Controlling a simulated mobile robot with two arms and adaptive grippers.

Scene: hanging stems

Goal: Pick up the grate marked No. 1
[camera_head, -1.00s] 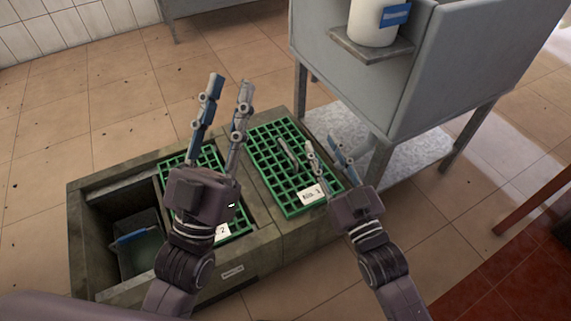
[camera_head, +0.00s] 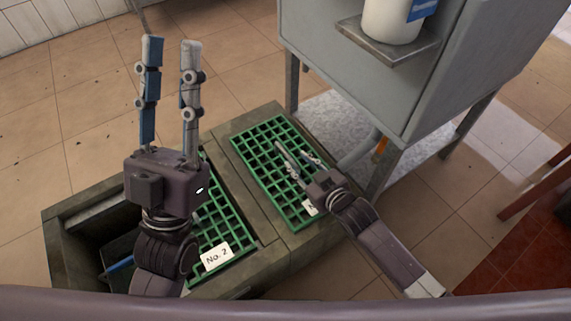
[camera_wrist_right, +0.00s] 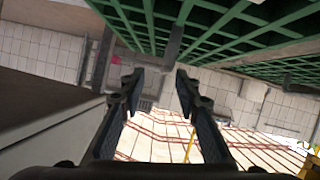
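The right-hand green grate (camera_head: 262,143) lies flat on the stone trough. Its white label (camera_head: 308,207) is mostly hidden by my right gripper, so I cannot read it. A second green grate (camera_head: 214,222) to its left has a label reading "No. 2". My right gripper (camera_head: 292,150) is over the right-hand grate, fingers apart with nothing between them. In the right wrist view the open fingers (camera_wrist_right: 159,80) are close to the green grate bars (camera_wrist_right: 240,25), and a dark grey bar (camera_wrist_right: 177,42) lies just beyond the tips. My left gripper (camera_head: 171,45) is raised, open and empty.
The stone trough (camera_head: 270,226) has an open pit at its left end with a blue-handled item (camera_head: 118,264) in it. A grey metal cabinet (camera_head: 350,85) on legs stands close behind the right-hand grate. A white container (camera_head: 390,20) sits on its shelf.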

